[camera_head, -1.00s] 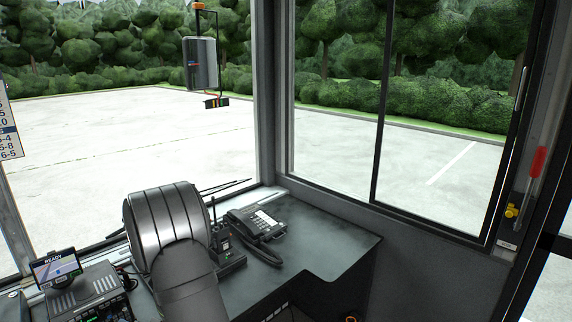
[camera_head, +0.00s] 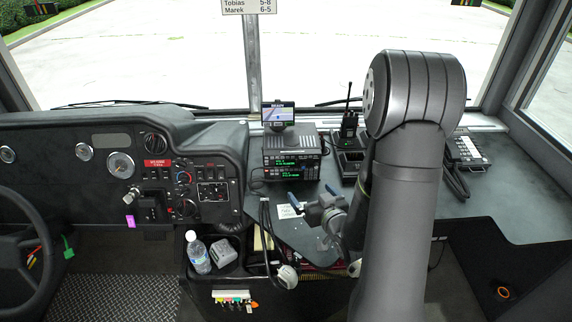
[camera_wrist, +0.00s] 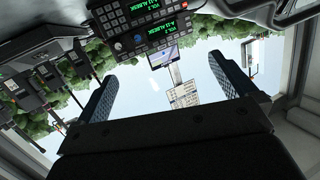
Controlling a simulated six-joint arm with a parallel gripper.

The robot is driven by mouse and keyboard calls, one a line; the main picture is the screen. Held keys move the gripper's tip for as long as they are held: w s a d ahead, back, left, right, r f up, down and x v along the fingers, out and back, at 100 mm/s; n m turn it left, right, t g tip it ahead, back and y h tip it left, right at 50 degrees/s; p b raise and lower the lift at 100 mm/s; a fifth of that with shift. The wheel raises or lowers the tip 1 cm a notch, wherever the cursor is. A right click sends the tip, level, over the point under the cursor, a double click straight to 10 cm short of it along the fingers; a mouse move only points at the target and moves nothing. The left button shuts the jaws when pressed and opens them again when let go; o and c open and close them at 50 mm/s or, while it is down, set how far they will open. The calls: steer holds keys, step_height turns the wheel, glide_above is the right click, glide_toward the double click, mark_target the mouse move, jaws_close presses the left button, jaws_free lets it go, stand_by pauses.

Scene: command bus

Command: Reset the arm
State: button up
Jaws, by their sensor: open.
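My gripper (camera_head: 312,195) is open and empty, with blue-tipped fingers apart, low above the front edge of the dark counter in the head view. My grey arm (camera_head: 400,190) stands large at right of centre and hides part of the counter. In the wrist view my gripper (camera_wrist: 163,66) shows two dark, ribbed fingers wide apart with nothing between them. A radio unit (camera_wrist: 140,20) and a small display (camera_wrist: 172,54) show beyond the fingers.
The radio stack (camera_head: 291,160) with a screen (camera_head: 278,113) stands just behind my gripper. A handheld radio (camera_head: 348,128) and a desk phone (camera_head: 466,150) are on the counter. A bottle (camera_head: 197,253) stands in the tray at lower left. A coiled cable hangs below my gripper.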

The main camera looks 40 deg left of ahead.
steer(key=w+a+f+n, duration=0.1)
steer(key=w+a+f, duration=0.1)
steer(key=a, duration=0.6)
steer(key=shift+w+a, duration=0.35)
steer(key=shift+w, duration=0.45)
steer(key=shift+r, duration=0.1)
steer(key=v, duration=1)
stand_by(1.9)
steer(key=s+d+r+m+t+h, duration=0.2)
steer(key=s+r+m+h, duration=0.1)
steer(key=s+r+h, duration=0.15)
steer(key=x, duration=1)
steer(key=shift+a+f, duration=0.2)
